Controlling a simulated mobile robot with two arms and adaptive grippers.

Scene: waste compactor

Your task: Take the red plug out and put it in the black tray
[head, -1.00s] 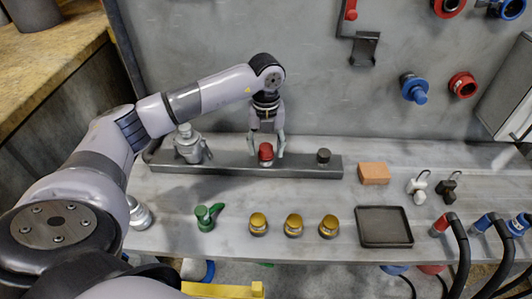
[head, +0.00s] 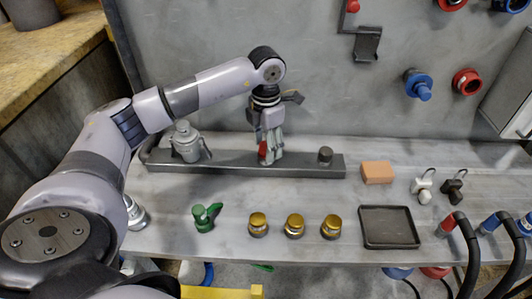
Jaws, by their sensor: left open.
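The red plug (head: 263,152) sits on the grey metal bar at the back of the bench, partly hidden by my gripper. My left gripper (head: 271,158) points down over the plug, with its fingers open around or beside it. The fingers are seen nearly edge-on, so I cannot tell whether they touch the plug. The black tray (head: 389,243) lies empty on the bench at the front right. My right gripper is not in view.
The grey bar (head: 315,172) also carries a metal fitting (head: 187,142) and a dark plug (head: 325,155). An orange block (head: 377,172) lies behind the tray. Brass-topped knobs (head: 295,225) and a green valve (head: 205,218) stand in front. Hoses (head: 468,255) are at right.

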